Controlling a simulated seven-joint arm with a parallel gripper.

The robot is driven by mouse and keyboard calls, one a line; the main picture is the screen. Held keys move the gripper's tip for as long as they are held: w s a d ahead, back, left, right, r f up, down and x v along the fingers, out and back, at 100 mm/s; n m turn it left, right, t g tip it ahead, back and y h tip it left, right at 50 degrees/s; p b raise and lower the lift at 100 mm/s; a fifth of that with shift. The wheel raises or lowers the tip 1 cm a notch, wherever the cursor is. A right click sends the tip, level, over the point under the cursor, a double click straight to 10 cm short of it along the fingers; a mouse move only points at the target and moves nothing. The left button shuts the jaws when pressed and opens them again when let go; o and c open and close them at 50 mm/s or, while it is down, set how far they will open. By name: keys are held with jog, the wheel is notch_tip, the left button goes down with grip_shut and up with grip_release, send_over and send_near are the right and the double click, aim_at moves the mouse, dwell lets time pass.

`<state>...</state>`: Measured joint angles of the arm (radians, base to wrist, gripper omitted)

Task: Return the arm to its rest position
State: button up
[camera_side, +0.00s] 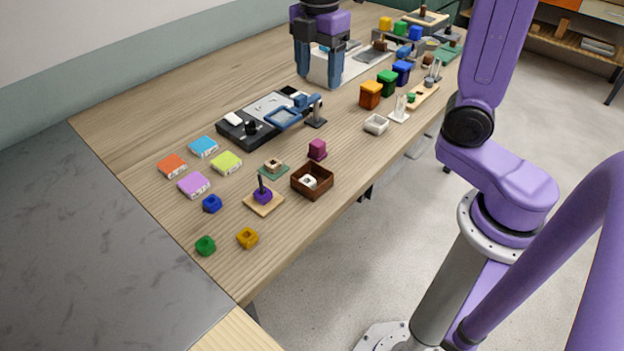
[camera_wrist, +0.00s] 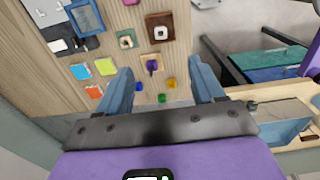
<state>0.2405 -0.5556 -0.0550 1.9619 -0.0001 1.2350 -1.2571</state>
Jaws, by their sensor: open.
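My gripper (camera_side: 318,70) hangs from the top of the side view, over the far part of the wooden table (camera_side: 140,130). It has a purple body and dark blue-grey fingers. In the wrist view my gripper (camera_wrist: 163,84) has its two fingers spread wide apart, with nothing held between them. Small cubes and the peg board show beyond the fingers there, apart from them. My purple arm fills the right of the side view. The upper part of the arm is cut off by the frame.
On the near table stand a purple ring on a peg board (camera_side: 263,203), a brown box (camera_side: 312,180), blue (camera_side: 212,204), green (camera_side: 206,246) and yellow (camera_side: 248,238) cubes, and several coloured tiles (camera_side: 194,185). A black tray (camera_side: 240,136) and coloured bins (camera_side: 370,95) stand farther back. The table's left part is clear.

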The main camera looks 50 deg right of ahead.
jog(key=s+f+m, duration=0.2)
jog(key=s+f, duration=0.2)
jog(key=s, duration=0.7)
jog(key=s+f+m, duration=0.3)
jog(key=s+f, duration=0.1)
jog(key=s, duration=0.7)
jog(key=shift+s, duration=0.35)
